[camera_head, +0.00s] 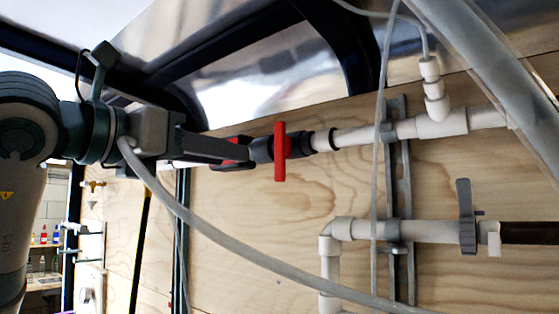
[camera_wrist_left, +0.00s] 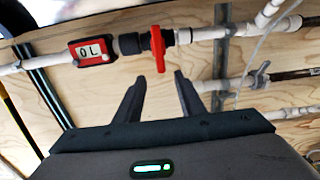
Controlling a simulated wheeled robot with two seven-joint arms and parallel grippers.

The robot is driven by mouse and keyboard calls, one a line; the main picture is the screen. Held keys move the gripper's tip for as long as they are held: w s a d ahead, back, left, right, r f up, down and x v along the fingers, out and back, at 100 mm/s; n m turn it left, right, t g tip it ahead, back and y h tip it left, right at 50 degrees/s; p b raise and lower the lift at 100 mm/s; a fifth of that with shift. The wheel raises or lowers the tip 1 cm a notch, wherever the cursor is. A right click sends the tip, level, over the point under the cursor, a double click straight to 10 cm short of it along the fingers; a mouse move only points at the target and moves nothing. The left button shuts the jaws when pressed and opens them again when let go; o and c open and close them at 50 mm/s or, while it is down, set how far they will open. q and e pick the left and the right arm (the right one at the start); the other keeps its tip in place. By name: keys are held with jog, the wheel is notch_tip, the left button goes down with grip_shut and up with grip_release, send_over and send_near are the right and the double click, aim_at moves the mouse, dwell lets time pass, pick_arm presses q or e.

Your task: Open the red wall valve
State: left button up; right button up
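The red wall valve handle (camera_head: 281,151) sits on a white pipe line against the plywood wall, and its long side runs across the pipe. It also shows in the left wrist view (camera_wrist_left: 158,49), beyond the fingertips. My left gripper (camera_head: 245,150) comes in from the left in the head view, close to the valve. In the left wrist view its two fingers (camera_wrist_left: 159,76) are apart with nothing between them, and the handle is a little ahead of the gap. I cannot tell any contact. My right gripper is not in view.
A red-framed meter (camera_wrist_left: 93,51) sits on the pipe left of the valve. A lower pipe carries a grey valve handle (camera_head: 466,216). A thin hose (camera_head: 377,150) hangs down in front of the pipes. The plywood (camera_head: 260,215) below the red valve is mostly bare.

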aim_at(278, 164)
pick_arm(q)
jog(key=p+x, duration=0.7)
jog(key=x, duration=0.7)
jog(key=shift+w+d, duration=0.25)
jog(key=shift+w, duration=0.15)
jog(key=shift+f, duration=0.1)
jog(key=shift+c, duration=0.2)
grip_shut()
